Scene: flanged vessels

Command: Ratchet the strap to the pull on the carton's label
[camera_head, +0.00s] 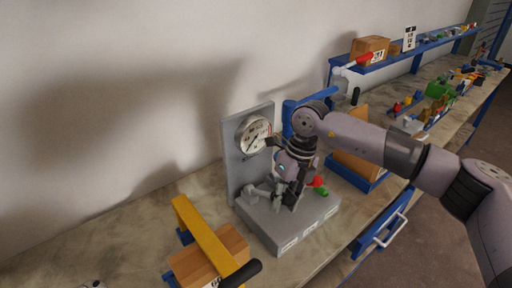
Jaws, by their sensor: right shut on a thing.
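A brown carton (234,243) sits at the bottom, under a yellow bar (203,232) with a black handle (243,274). Part of a white label (213,283) shows at the picture's lower edge; its print is not readable. I cannot make out a strap for certain. My right gripper (284,198) points down over the base of a grey gauge stand (240,172), right of the yellow bar. It is shut on a small grey part of the stand, mostly hidden by the fingers.
A round dial (254,134) is on the stand's upright plate. A red and green knob (319,186) is close right of my gripper. A blue shelf (400,55) holds another carton (370,49). The bench (120,228) is bare at left.

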